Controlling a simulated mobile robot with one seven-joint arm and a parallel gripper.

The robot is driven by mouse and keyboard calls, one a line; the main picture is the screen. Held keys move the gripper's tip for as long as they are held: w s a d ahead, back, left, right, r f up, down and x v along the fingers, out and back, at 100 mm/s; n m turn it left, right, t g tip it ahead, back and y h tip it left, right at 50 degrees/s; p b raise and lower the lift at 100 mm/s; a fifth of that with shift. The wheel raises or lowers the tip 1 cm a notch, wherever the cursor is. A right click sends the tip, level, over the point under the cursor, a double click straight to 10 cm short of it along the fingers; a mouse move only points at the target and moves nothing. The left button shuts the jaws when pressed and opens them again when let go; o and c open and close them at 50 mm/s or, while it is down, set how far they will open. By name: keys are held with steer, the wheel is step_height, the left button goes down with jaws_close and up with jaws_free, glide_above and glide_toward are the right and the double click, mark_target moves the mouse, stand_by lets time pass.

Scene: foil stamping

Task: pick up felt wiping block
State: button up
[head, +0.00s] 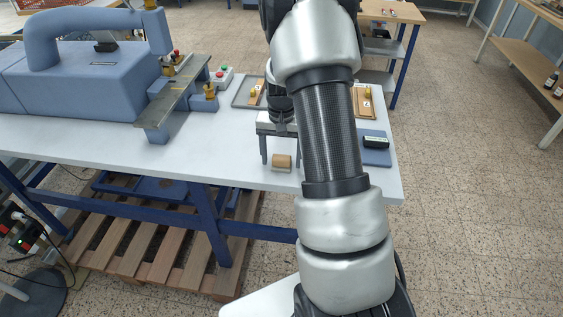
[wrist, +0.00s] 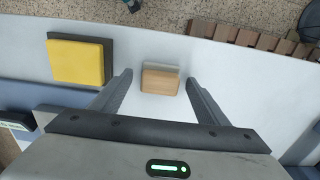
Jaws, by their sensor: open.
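The felt wiping block, a small wooden block with a pale grey layer along one side, lies on the white table near its front edge; it shows in the head view (head: 282,161) and in the wrist view (wrist: 160,82). My gripper (head: 281,153) is open and points down over it. In the wrist view the block sits between the two spread fingers, with a gap on each side. Neither finger visibly touches it. The exact height of the fingertips above the table is hard to tell.
A yellow pad on a dark base (wrist: 77,61) lies left of the fingers in the wrist view. A blue mat (head: 376,158) bears a black block (head: 375,140) at right. A blue stamping machine (head: 85,75) stands at left. Trays lie farther back. The table's front edge is close.

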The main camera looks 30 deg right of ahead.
mark_target(282, 157)
steer(key=shift+f, duration=0.3)
steer(key=c, duration=1.1)
step_height(282, 157, up, 10)
steer(key=shift+r, duration=0.1)
steer(key=shift+c, duration=0.2)
steer(key=o, duration=0.5)
steer(key=c, duration=0.4)
